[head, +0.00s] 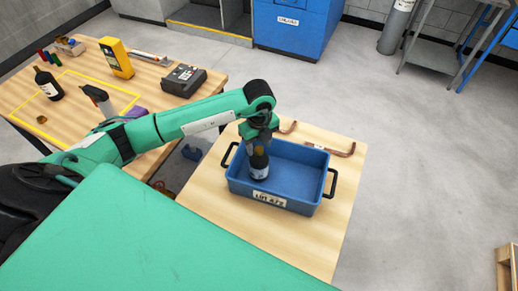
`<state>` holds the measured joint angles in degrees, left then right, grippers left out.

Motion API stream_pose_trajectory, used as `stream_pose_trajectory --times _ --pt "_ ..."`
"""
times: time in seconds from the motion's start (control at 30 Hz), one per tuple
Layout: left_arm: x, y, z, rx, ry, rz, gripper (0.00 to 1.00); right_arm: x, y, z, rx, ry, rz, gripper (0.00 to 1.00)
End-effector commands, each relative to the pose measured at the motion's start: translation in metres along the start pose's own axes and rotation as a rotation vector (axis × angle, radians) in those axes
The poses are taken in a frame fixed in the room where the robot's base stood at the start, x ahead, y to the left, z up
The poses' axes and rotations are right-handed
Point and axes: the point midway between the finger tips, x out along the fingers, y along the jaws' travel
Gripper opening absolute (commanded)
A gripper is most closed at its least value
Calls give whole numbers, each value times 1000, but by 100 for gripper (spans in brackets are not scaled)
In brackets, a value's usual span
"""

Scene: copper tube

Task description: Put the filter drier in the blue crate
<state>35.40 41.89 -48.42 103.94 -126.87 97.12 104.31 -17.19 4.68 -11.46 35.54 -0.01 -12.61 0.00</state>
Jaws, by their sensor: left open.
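The blue crate (307,186) stands on the near light-wood table, with black handles at both ends and a white label on its front. My right gripper is not in view.
Copper tubes (343,152) lie behind the crate. The left table (20,98) holds a dark bottle (47,84), a yellow meter (116,58), a black case (184,80) and other tools. The crate's right part is empty. Open floor lies to the right.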

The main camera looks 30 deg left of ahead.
Motion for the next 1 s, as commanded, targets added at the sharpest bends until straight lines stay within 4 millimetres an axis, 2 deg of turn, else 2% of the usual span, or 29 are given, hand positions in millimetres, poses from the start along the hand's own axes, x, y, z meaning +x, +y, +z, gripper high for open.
stream_pose_trajectory --times 0.1,0.3,0.43,0.6,1.0 --pt "-24 -1 0 2 -2 -5 48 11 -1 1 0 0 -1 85" --pt "-66 -1 0 1 -2 -4 48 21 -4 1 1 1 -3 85" --pt "-84 -1 0 -1 -1 -2 48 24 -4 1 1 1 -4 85" --pt "-95 0 0 0 0 0 48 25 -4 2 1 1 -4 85" --pt "-95 0 0 0 1 1 48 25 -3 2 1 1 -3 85"
